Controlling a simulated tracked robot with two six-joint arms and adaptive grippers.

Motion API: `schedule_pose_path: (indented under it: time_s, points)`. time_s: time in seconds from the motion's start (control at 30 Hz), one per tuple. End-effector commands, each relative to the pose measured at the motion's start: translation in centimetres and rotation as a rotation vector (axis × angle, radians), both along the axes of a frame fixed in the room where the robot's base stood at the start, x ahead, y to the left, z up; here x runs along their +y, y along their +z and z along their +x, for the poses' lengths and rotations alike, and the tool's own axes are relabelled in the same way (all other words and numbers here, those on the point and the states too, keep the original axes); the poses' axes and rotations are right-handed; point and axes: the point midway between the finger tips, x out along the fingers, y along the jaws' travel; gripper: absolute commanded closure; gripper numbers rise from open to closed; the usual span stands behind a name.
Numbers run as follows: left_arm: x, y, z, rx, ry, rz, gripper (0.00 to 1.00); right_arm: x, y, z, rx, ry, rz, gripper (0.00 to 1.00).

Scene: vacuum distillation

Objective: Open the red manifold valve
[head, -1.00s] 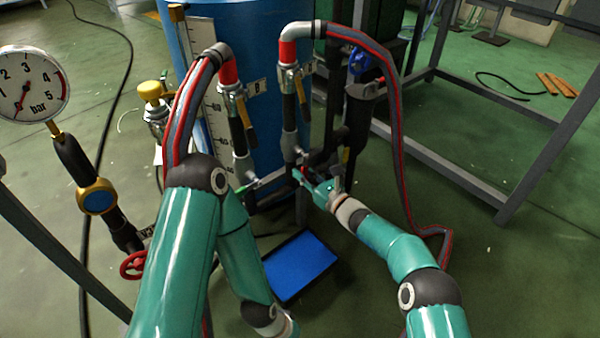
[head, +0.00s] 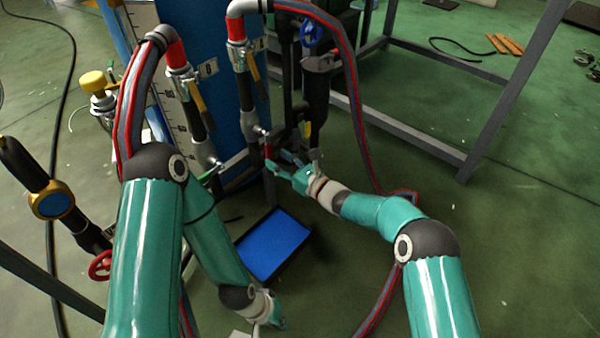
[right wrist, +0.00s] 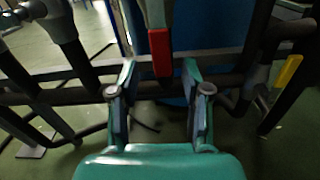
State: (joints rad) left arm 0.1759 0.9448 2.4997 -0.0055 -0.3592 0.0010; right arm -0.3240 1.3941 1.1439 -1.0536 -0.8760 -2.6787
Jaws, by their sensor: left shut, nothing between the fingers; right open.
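The red manifold valve handle (right wrist: 160,52) hangs upright in front of the horizontal manifold pipe in the right wrist view, between and beyond my open fingers. It is a small red piece in the head view (head: 268,151). My right gripper (head: 284,161) is open just right of it. In the right wrist view the fingers of this gripper (right wrist: 160,82) stand either side of empty space, and I see no contact with the handle. My left gripper (head: 279,324) is shut and empty, low in the head view, in front of the blue-topped tray and away from the manifold.
A yellow handle (right wrist: 288,70) is right of the red one. A blue-topped tray (head: 273,246) lies on the floor below the manifold. A striped hose (head: 355,115) hangs right. A red handwheel (head: 100,265) is at the left. A metal frame (head: 505,100) stands behind right.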

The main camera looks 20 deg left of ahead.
Motion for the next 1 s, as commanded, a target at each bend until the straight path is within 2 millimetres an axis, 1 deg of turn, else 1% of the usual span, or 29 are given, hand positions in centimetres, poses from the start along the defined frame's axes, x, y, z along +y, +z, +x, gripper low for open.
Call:
schedule_pose_path:
  time_s: [0.03,0.2,0.3,0.4,0.57,1.0]
  points:
    - [0.0,0.0,0.0,0.000,0.000,0.000,1.00,-1.0,0.1,-0.3,0.003,-0.002,0.001,0.52]
    - [0.0,0.0,0.0,0.000,0.000,0.000,1.00,-3.8,0.0,-1.5,0.003,-0.003,0.001,0.52]
    - [0.0,0.0,0.0,0.000,0.000,0.000,1.00,-5.1,-0.1,-2.1,0.003,-0.004,0.000,0.52]
    - [0.0,0.0,0.0,0.000,0.000,0.000,1.00,-6.1,-0.1,-2.6,0.002,-0.004,0.001,0.52]
    - [0.0,0.0,0.0,0.000,0.000,0.000,1.00,-6.8,-0.1,-2.9,0.001,-0.003,0.002,0.52]
    - [0.0,-0.1,0.0,0.000,0.000,0.000,1.00,-6.9,-0.1,-2.9,0.001,-0.004,0.001,0.52]
